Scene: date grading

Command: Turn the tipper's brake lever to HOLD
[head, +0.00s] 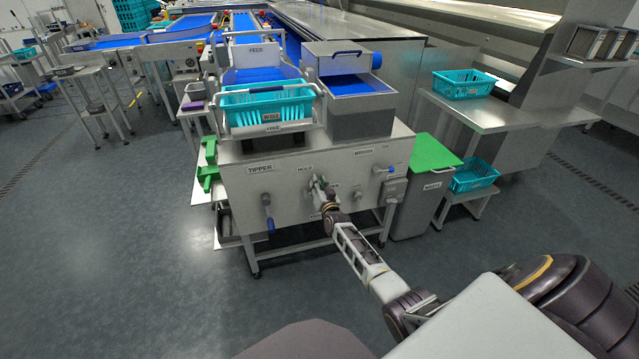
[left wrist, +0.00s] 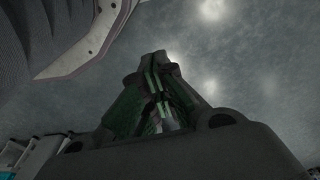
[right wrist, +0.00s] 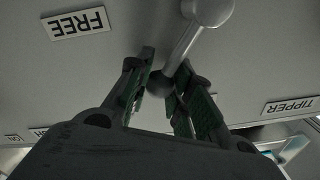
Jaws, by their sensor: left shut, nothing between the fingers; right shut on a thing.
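The brake lever (right wrist: 187,45) is a grey rod with a round knob, on the panel of the tipper (head: 291,203). The right wrist view is upside down; it shows the rod slanting from its pivot to the knob between my right fingertips (right wrist: 165,88). In the head view my right gripper (head: 319,186) reaches the panel just below the HOLD label (head: 305,169) and covers most of the lever. The FREE label (right wrist: 77,22) shows in the right wrist view, to one side of the lever. My left gripper (left wrist: 160,80) is shut and empty, away from the panel.
A teal crate (head: 268,124) rests on the tipper. A bin with a green lid (head: 434,153) stands at the right. Floor in front is clear.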

